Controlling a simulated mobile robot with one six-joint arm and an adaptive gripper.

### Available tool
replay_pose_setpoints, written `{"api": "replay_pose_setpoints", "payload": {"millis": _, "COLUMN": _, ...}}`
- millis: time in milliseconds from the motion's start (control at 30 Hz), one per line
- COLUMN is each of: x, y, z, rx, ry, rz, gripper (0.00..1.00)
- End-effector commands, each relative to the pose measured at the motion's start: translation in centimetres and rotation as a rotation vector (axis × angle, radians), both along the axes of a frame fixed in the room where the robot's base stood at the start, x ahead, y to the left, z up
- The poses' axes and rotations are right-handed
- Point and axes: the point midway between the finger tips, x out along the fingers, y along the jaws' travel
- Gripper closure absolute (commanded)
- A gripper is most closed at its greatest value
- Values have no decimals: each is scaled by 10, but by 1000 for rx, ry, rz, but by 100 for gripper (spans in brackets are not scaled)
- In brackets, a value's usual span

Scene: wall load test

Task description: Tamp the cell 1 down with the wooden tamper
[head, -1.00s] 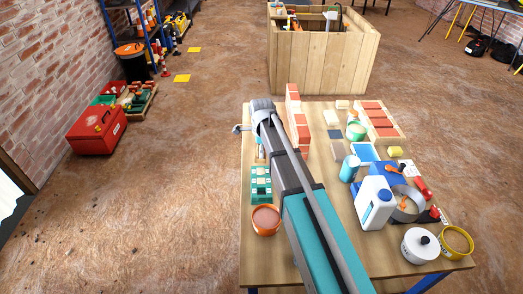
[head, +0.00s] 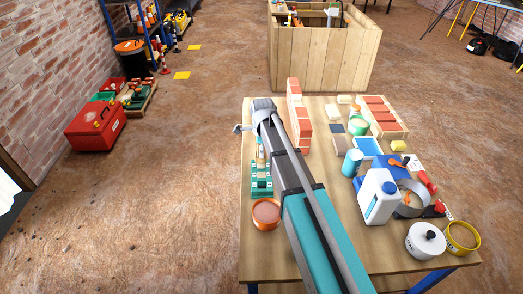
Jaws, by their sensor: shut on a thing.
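A green tray of cells (head: 257,182) lies near the left edge of the table (head: 275,265), partly covered by my arm. I cannot tell which cell is cell 1. My gripper (head: 260,142) points down at the arm's far end, over the tray's far end, and is mostly hidden by my wrist. It is shut on a small light-brown thing (head: 260,152), which appears to be the wooden tamper. I cannot tell whether the tamper's foot touches a cell.
An orange-brown bowl (head: 266,213) stands just in front of the tray. A red brick wall (head: 294,100) rises right of my wrist. A white jug (head: 377,198), a blue can (head: 351,163) and a white pot (head: 425,240) crowd the right side. The front left tabletop is clear.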

Motion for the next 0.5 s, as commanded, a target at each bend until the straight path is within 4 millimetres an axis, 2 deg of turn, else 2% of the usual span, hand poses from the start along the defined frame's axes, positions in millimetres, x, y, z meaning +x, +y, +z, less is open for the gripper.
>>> {"api": "replay_pose_setpoints", "payload": {"millis": 33, "x": 0, "y": 0, "z": -8, "rx": 0, "ry": 0, "rz": 0, "gripper": 100}}
{"api": "replay_pose_setpoints", "payload": {"millis": 200, "x": 0, "y": 0, "z": -18, "rx": 0, "ry": 0, "rz": -1, "gripper": 100}}
{"api": "replay_pose_setpoints", "payload": {"millis": 500, "x": 0, "y": -1, "z": -24, "rx": 0, "ry": 0, "rz": -1, "gripper": 100}}
